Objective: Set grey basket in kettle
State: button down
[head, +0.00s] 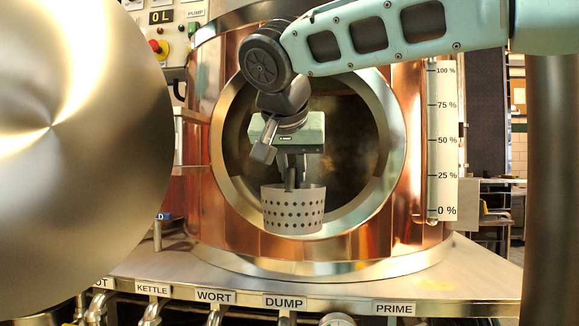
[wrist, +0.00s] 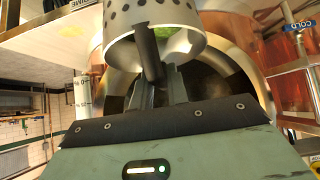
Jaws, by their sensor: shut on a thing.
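The grey basket (head: 293,212) is a perforated light-grey cup, upright in front of the lower part of the kettle's round opening. My gripper (head: 291,184) is above it, with its fingers reaching down to the basket and shut on it. In the wrist view the basket (wrist: 125,17) is at the top, with the fingers (wrist: 160,75) at its rim and something green inside it. The copper kettle (head: 200,218) stands behind, its round steel-rimmed opening (head: 222,160) uncovered and its inside dark. I cannot tell whether the basket touches the rim.
A large round steel door (head: 70,160) fills the left side. A steel column (head: 552,190) stands at the right. A percent gauge (head: 440,140) is beside the kettle. A steel ledge with labels, including DUMP (head: 285,302), runs along the front, with valves below it.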

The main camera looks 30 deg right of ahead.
jog(key=w+d+p, duration=0.8)
jog(key=w+p, duration=0.1)
jog(key=w, duration=0.3)
jog(key=w+d+p, duration=0.8)
jog(key=w+p, duration=0.1)
jog(key=w, duration=0.3)
jog(key=w+d+p, duration=0.8)
jog(key=w+p, duration=0.1)
jog(key=w, duration=0.2)
jog(key=shift+w+p, duration=0.4)
jog(key=shift+d, duration=0.1)
jog(key=shift+f, duration=0.15)
dwell(0.8)
jog(key=shift+f+b, duration=0.65)
jog(key=shift+f, duration=0.15)
jog(key=shift+f+b, duration=0.6)
jog(key=shift+f, duration=0.1)
jog(key=shift+f, duration=0.35)
